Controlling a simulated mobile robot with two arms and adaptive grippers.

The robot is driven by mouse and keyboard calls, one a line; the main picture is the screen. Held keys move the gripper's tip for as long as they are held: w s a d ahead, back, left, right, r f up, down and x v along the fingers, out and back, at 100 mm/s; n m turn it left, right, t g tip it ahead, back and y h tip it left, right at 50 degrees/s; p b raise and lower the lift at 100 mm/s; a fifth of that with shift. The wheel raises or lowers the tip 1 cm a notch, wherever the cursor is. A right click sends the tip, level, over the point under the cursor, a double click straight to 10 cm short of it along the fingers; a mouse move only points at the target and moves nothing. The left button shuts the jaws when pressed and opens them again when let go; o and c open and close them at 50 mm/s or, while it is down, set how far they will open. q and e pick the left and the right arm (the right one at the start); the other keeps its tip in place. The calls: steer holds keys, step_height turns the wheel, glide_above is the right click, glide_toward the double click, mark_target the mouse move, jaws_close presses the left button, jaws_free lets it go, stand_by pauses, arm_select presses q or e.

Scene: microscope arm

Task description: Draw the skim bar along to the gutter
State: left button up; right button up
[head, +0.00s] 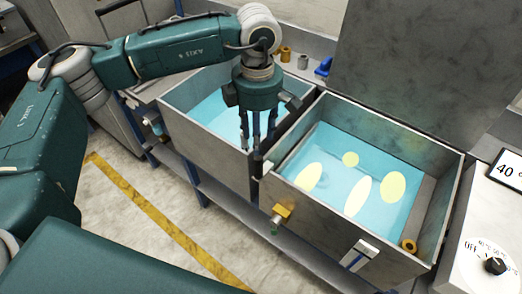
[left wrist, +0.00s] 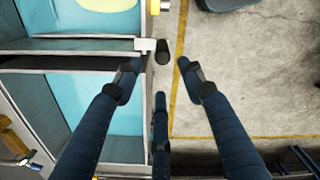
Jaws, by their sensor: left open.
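My left gripper (head: 257,140) is open, its dark fingers pointing down over the shared edge of two metal tanks. A small black handle (head: 267,167) stands at the front-left corner of the right tank, just below the fingertips. In the left wrist view the open fingers (left wrist: 158,80) spread near this black handle (left wrist: 162,52), which joins a pale block (left wrist: 146,45). I take this as the end of the skim bar; its length is hard to make out. Yellow patches (head: 357,196) lie on the right tank's blue water. A grey strip (head: 433,205), possibly the gutter, runs along its right side.
The left tank (head: 186,130) also holds blue water. A brass valve (head: 281,212) and a pale fitting (head: 360,254) project from the right tank's front. A raised grey panel (head: 425,70) stands behind it. A dial panel (head: 480,262) is at right.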

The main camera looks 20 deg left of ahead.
mark_target(258, 160)
arm_select(q)
steer(key=f+p, duration=0.1)
steer(key=f, duration=0.1)
steer(key=s+f+p, duration=0.1)
steer(key=f, duration=0.1)
steer(key=shift+f, duration=0.25)
steer(key=f, duration=0.3)
steer(key=shift+w+p, duration=0.3)
steer(key=shift+p, duration=0.1)
steer(key=shift+f, duration=0.9)
steer(key=c, duration=0.9)
steer(key=shift+d, duration=0.1)
jaws_close()
arm_select(e)
steer(key=shift+g, duration=0.4)
steer(key=s+r, duration=0.2)
steer(key=s, duration=0.1)
steer(key=s+r, duration=0.1)
steer(key=shift+s+d+r, duration=0.15)
steer(key=shift+s+d, duration=0.1)
steer(key=shift+d, duration=0.05)
